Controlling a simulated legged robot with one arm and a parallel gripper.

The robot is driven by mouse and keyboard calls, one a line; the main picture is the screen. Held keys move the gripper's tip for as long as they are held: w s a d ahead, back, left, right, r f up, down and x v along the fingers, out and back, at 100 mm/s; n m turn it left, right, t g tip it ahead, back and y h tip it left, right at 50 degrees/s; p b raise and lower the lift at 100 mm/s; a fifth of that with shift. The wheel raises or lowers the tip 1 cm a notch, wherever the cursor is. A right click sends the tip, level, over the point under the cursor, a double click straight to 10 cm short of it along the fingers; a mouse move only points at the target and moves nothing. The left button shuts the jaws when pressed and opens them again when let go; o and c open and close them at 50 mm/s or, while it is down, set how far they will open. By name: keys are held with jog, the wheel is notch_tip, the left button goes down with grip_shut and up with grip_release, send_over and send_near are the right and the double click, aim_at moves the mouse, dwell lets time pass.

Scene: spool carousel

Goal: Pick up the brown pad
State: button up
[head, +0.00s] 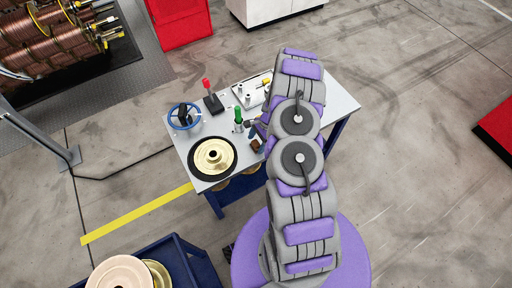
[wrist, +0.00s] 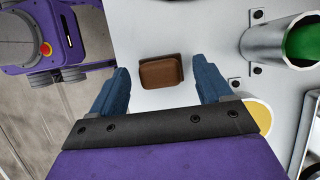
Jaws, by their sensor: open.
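The brown pad (wrist: 161,72) is a small rounded block lying on the light grey table top. It lies just beyond and between the two blue fingers of my gripper (wrist: 161,88), which is open and empty. In the head view the brown pad (head: 256,145) shows as a small dark brown spot near the table's front edge. My gripper (head: 254,130) is beside it there, largely hidden by my arm.
A metal holder with a green thing (wrist: 285,45) stands right of the pad. The table (head: 190,150) also bears a gold spool (head: 213,157) on a black disc, a blue ring (head: 184,116) and a red-topped stand (head: 211,100). A blue cart (head: 178,258) stands at lower left.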

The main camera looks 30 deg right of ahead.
aim_at(253, 145)
jog(key=shift+a+f, duration=0.25)
jog(key=shift+f, duration=0.4)
jog(key=shift+r, duration=0.1)
jog(key=shift+c, duration=0.2)
jog(key=c, duration=1)
jog(key=shift+r, duration=0.15)
notch_tip(253, 145, up, 4)
jog(key=shift+f+p, duration=0.1)
jog(key=shift+p, duration=0.85)
jog(key=s+p, duration=0.1)
jog(key=s, duration=0.4)
jog(key=s+p, duration=0.1)
jog(key=s, duration=0.4)
jog(key=s+r+p, duration=0.1)
jog(key=s, duration=0.5)
jog(key=shift+d, duration=0.3)
